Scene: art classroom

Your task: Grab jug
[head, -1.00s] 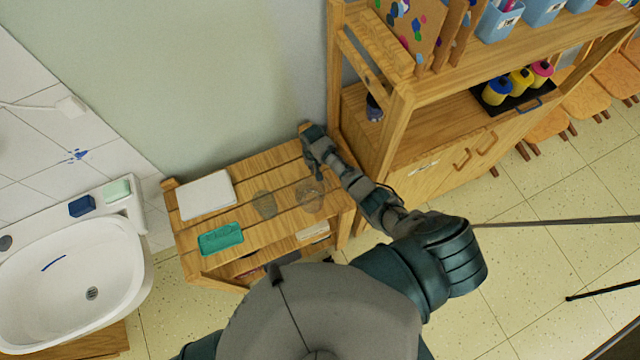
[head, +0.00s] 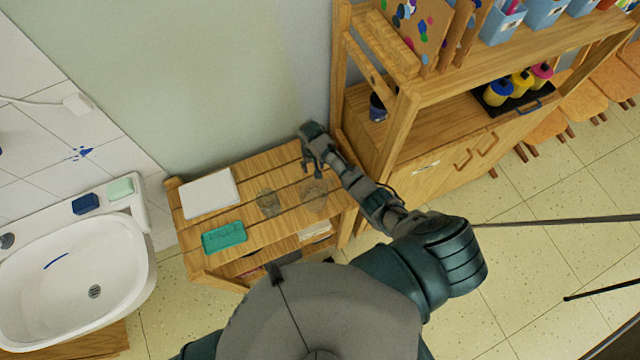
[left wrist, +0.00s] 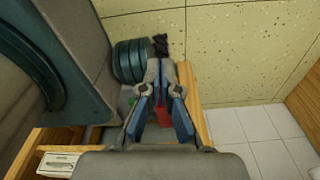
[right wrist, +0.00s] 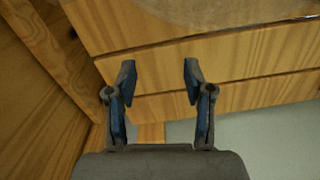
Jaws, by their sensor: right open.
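Two clear glass vessels stand on the slatted wooden table. The right vessel (head: 314,193) is nearer my gripper, and the left vessel (head: 268,203) is beside it. They are faint, and I cannot tell for sure which is the jug. My right gripper (head: 312,167) is open and empty, just behind the right vessel. In the right wrist view its fingers (right wrist: 158,75) are apart over bare slats, with a clear round glass shape (right wrist: 225,12) beyond them at the top edge. My left gripper (left wrist: 160,78) shows only in its wrist view; its fingers look close together.
A white pad (head: 209,194) and a green tray (head: 224,237) lie on the table's left part. A wooden shelf unit (head: 375,150) stands close on the right, and a wall is behind. A white sink (head: 130,275) is at the left.

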